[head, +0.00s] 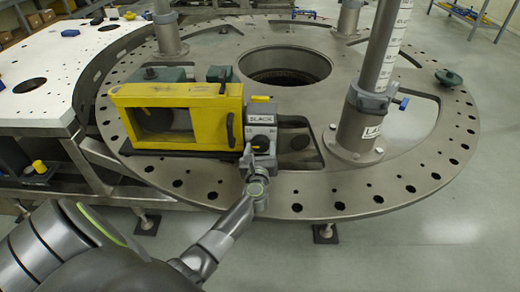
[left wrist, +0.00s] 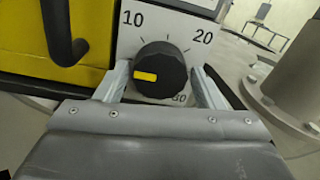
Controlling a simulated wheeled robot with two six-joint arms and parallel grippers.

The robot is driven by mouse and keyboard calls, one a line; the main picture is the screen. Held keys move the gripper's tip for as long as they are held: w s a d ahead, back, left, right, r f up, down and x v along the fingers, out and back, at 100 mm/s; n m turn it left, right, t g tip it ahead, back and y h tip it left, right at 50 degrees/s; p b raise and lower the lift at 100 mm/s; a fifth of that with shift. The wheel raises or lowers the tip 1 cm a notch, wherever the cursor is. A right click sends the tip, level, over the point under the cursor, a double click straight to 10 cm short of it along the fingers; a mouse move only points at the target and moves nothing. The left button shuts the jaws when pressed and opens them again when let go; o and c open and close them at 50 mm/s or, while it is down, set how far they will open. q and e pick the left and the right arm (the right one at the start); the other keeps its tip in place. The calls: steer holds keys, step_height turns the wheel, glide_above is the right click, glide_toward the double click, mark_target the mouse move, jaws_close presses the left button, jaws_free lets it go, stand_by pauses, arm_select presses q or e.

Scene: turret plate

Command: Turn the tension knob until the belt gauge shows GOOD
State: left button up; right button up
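The black tension knob (left wrist: 160,70) sits on a pale dial plate marked 10, 20 and 30. Its yellow pointer mark faces left, below the 10. The knob also shows small on the grey box (head: 262,164) at the right end of the yellow machine. The belt gauge label (head: 262,120) on top of the box appears to read SLACK. My left gripper (left wrist: 160,82) is open, with one finger on each side of the knob and a small gap at each side. In the head view my left gripper (head: 257,178) is in front of the box. My right gripper is not in view.
The yellow machine (head: 165,95) with a black handle stands on the round metal turret plate (head: 340,208), which has many holes. A labelled post (head: 360,130) rises right of the box. A white table (head: 50,95) is at the left.

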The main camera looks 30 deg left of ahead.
arm_select(q)
steer(key=c, duration=0.6)
steer(key=shift+m, duration=0.3)
steer(key=m+p, duration=0.2)
steer(key=m, duration=0.1)
steer(key=shift+r+m, duration=0.1)
steer(key=shift+m, duration=0.2)
steer(key=shift+d+m+p, duration=0.1)
steer(key=shift+m+p, duration=1.15)
steer(key=shift+m, duration=0.95)
steer(key=o, duration=0.9)
steer(key=shift+o, duration=0.2)
